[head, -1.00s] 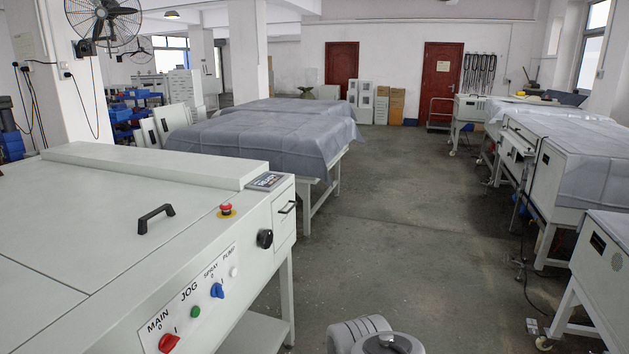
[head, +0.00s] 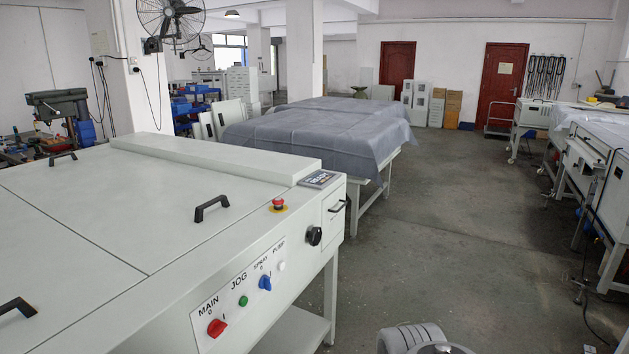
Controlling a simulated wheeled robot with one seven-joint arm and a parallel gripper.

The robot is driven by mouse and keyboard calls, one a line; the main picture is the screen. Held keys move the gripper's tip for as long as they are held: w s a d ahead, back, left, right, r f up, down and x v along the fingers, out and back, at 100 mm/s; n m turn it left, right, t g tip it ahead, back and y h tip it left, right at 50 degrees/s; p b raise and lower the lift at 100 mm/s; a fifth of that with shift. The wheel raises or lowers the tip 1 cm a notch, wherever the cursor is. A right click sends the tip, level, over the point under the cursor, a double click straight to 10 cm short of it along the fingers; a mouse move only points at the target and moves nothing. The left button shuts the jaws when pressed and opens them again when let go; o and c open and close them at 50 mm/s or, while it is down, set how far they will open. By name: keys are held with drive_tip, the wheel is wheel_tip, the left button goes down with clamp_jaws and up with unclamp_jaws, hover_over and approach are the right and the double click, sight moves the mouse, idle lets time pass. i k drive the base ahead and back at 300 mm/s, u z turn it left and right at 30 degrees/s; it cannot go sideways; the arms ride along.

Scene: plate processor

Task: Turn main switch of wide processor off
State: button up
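The wide processor (head: 110,210) is the large pale machine filling the left and lower left of the head view. Its white control panel (head: 238,291) is on the side facing the aisle. The red main switch (head: 217,327) sits at the panel's lower left, under the label MAIN with 0 and I marks. Its knob appears tilted toward the I mark. To its right are a green JOG button (head: 243,301), a blue SPRAY switch (head: 265,283) and a white PUMP button (head: 281,266). My gripper is not in view.
A red emergency stop (head: 278,204) and a black knob (head: 314,236) are near the machine's corner. Cloth-covered tables (head: 310,140) stand beyond it. The grey floor (head: 440,240) to the right is clear up to the machines along the right side. Part of my arm shows at the bottom.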

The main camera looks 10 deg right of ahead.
sight(215, 328)
drive_tip(key=u, duration=0.25)
drive_tip(key=i, duration=0.85)
drive_tip(key=u, duration=0.1)
